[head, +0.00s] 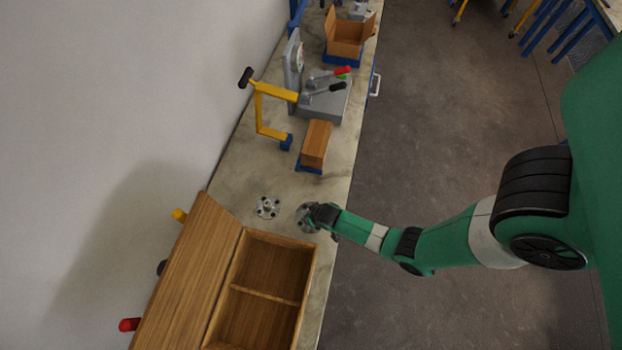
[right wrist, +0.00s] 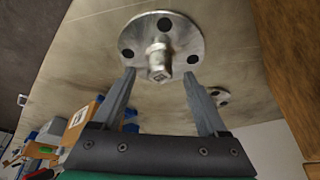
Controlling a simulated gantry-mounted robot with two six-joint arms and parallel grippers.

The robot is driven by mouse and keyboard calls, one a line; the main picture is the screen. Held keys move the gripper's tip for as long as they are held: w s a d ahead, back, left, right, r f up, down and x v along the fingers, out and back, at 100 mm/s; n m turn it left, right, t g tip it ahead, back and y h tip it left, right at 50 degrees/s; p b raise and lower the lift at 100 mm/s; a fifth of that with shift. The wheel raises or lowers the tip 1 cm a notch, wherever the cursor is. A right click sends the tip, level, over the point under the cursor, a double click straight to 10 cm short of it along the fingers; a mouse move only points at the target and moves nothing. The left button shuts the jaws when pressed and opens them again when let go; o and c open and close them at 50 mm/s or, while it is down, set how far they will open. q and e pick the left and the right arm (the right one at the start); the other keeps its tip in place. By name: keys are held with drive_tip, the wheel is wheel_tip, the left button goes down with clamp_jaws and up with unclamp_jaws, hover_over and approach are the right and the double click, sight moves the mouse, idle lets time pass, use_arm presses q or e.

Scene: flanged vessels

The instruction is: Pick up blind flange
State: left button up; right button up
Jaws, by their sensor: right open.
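A round metal flange (right wrist: 162,22) with dark bolt holes and a stubby central knob lies on the bench. In the head view this flange (head: 303,218) is partly hidden by my right gripper (head: 317,213). In the right wrist view my right gripper (right wrist: 159,80) is open, its two fingers pointing toward the knob with a finger on each side; the knob is not gripped. My left gripper is not in view.
An open wooden box (head: 312,268) with a divider stands just below the flanges in the head view.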

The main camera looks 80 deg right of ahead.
sight(303, 210)
drive_tip(key=x, duration=0.2)
drive_tip(key=shift+w+d+f+b, duration=0.1)
drive_tip(key=shift+f+b, duration=0.15)
drive_tip(key=shift+b, duration=0.1)
drive_tip(key=shift+c, duration=0.2)
clamp_jaws()
drive_tip(key=shift+w+r, duration=0.1)
drive_tip(key=shift+r, duration=0.05)
idle(0.8)
